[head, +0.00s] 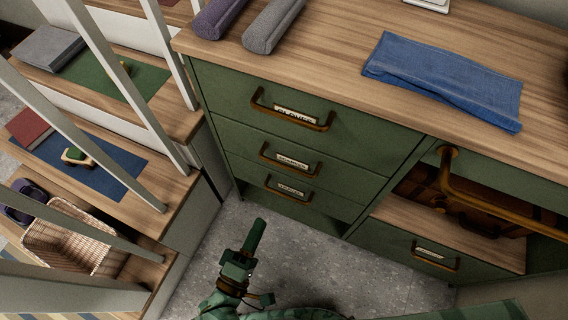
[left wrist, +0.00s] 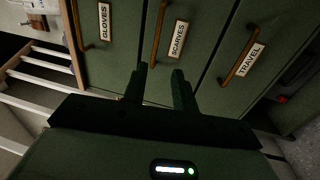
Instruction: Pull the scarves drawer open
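The scarves drawer (head: 245,160) is the middle of three green drawers and is shut flush. Its brown bar handle (head: 290,162) carries a label. In the left wrist view the SCARVES label (left wrist: 178,38) reads clearly beside the handle (left wrist: 156,36). My left gripper (head: 259,224) is in front of the drawers, below the handle in the head view and apart from it. In the left wrist view its two fingers (left wrist: 160,72) are spread and empty, pointing at the scarves drawer front, with the handle's lower end showing between their tips. My right gripper is out of view.
The gloves drawer (head: 230,99) above and the travel drawer (head: 250,181) below are shut. Folded blue cloth (head: 445,80) and two rolls lie on the wooden top. White slats and a stepped bench with a basket (head: 72,240) stand left. Grey floor (head: 310,250) is clear.

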